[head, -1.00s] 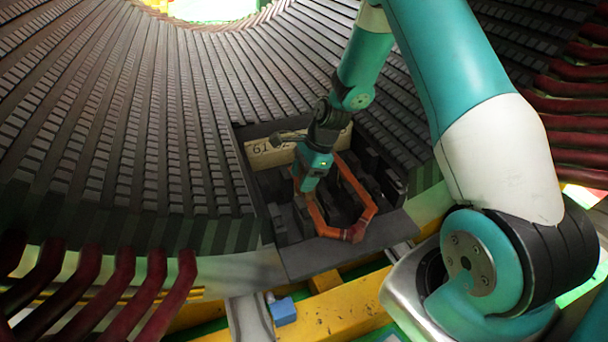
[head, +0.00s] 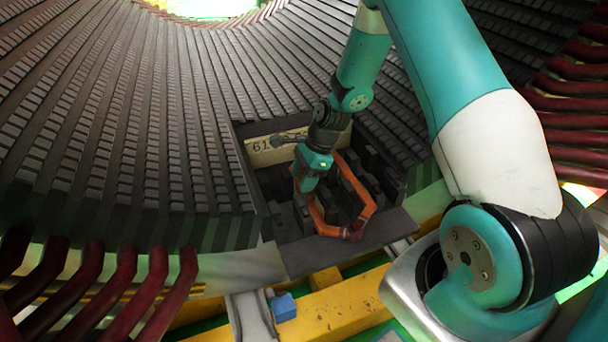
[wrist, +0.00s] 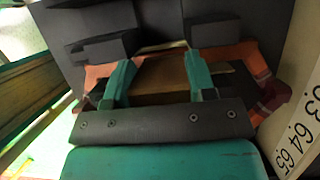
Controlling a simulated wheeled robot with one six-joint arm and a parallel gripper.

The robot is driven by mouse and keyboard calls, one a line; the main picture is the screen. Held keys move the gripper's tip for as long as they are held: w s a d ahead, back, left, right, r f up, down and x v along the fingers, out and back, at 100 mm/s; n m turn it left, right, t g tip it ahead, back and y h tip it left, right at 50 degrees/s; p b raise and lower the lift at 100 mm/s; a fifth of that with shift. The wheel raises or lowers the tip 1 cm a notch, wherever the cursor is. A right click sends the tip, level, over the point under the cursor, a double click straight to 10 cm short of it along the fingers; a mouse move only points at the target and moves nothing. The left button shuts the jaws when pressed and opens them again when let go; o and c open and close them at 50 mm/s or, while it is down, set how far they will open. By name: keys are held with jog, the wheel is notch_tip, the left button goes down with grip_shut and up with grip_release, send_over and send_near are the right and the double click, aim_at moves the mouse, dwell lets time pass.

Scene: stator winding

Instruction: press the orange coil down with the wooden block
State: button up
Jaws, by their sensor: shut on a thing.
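The orange coil (head: 358,187) is an angular loop lying in the dark recess of the stator, with dark red wrapping at its near corner. In the wrist view, the orange coil (wrist: 245,56) shows on both sides of my gripper (wrist: 160,62). My gripper is shut on the brown wooden block (wrist: 166,76), which sits between its two teal fingers. In the head view, my gripper (head: 307,186) points down over the left side of the coil. The block is hidden there, and I cannot tell whether it touches the coil.
Dark slotted stator walls (head: 150,120) surround the recess. A pale numbered strip (head: 262,152) stands at its back; a numbered strip (wrist: 299,120) also shows at right in the wrist view. Dark blocks stand inside the recess. A small blue block (head: 284,309) rests near the yellow beam (head: 345,310).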

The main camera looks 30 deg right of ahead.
notch_tip(320, 180, up, 12)
jog(key=p, duration=1.1)
jog(key=shift+f, duration=0.25)
